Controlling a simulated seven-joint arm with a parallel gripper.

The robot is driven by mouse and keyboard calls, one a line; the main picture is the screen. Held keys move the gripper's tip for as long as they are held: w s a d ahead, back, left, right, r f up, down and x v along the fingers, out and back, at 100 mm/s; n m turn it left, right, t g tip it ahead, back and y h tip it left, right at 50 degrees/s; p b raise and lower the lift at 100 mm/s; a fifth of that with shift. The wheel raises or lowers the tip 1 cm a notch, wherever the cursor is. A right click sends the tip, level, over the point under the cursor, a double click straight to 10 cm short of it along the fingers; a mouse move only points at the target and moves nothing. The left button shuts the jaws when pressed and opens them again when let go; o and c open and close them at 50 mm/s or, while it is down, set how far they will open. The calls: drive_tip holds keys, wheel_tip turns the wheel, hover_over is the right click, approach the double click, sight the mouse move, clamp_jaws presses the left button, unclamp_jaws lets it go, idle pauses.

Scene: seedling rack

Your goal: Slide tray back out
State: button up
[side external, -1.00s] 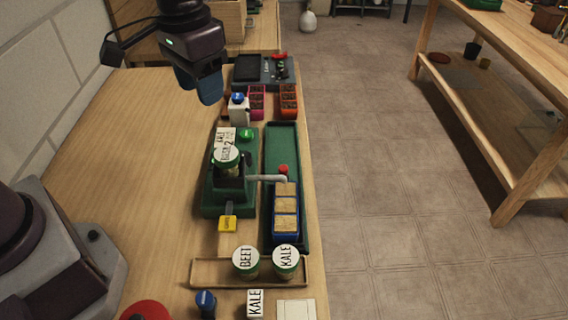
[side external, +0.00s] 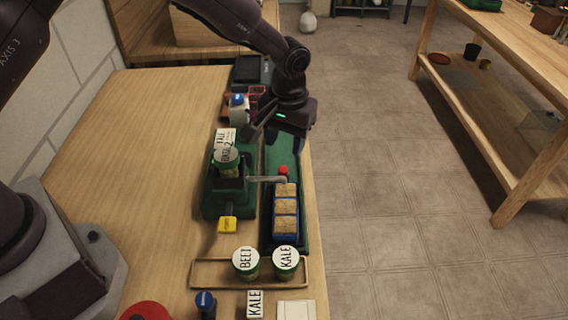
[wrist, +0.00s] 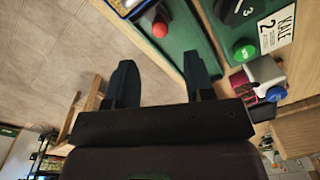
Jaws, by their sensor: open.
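The blue tray (side external: 286,228) holds brown soil blocks and sits in the near part of a long green channel (side external: 281,160). A red knob (side external: 283,170) stands at its far end, by a grey spout from the green machine (side external: 212,200). My gripper (side external: 262,131) is over the far part of the channel, away from the tray. In the wrist view my gripper (wrist: 160,84) has its two fingers apart with nothing between them. That view also shows the red knob (wrist: 160,29), the channel (wrist: 180,40) and a corner of the tray (wrist: 122,5).
Two tins marked BEET (side external: 246,263) and KALE (side external: 286,261) stand on a wooden tray (side external: 209,273) in front. A white bottle with a blue cap (side external: 238,110) stands behind the machine. The table's left part is clear. The right table edge is close to the channel.

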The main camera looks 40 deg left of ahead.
sight(284, 168)
wheel_tip(284, 168, down, 7)
drive_tip(key=shift+a+f, duration=0.15)
drive_tip(key=shift+f, duration=0.05)
clamp_jaws()
